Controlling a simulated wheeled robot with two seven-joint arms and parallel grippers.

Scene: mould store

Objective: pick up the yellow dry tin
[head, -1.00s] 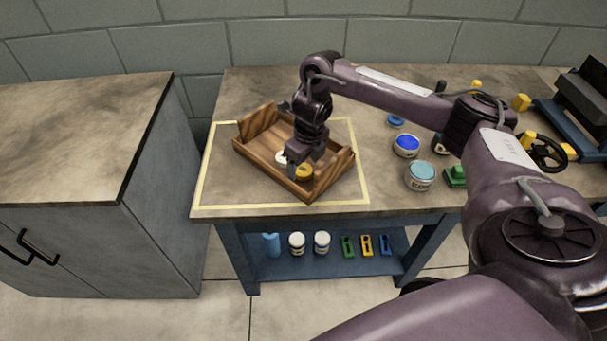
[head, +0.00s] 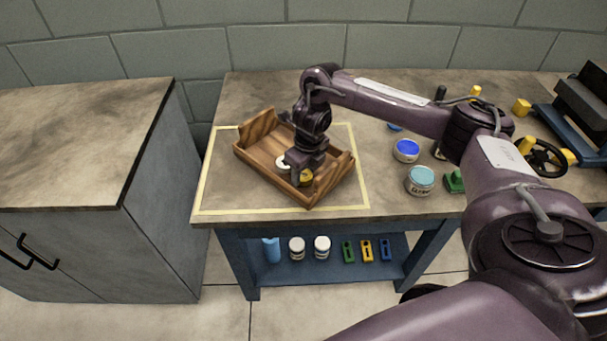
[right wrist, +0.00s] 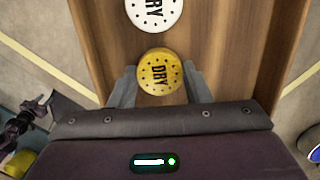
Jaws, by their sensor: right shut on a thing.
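The yellow dry tin (right wrist: 160,71) has a round lid with holes and the word DRY. It is in the wooden tray (head: 262,152), near the tray's front corner, and in the head view the tin (head: 306,178) is partly hidden by my gripper. My right gripper (right wrist: 158,84) is shut on the yellow tin, one finger on each side, from above. A white dry tin (right wrist: 154,10) is beside it in the tray; in the head view it shows only partly at the gripper's left. My left gripper is not in view.
The tray stands inside a pale yellow outline (head: 222,210) on the workbench. To its right are a blue-lidded tin (head: 406,150), a teal-lidded tin (head: 421,180) and a black handwheel (head: 543,156). White jars (head: 297,248) stand on the shelf below. A cabinet (head: 80,140) is at left.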

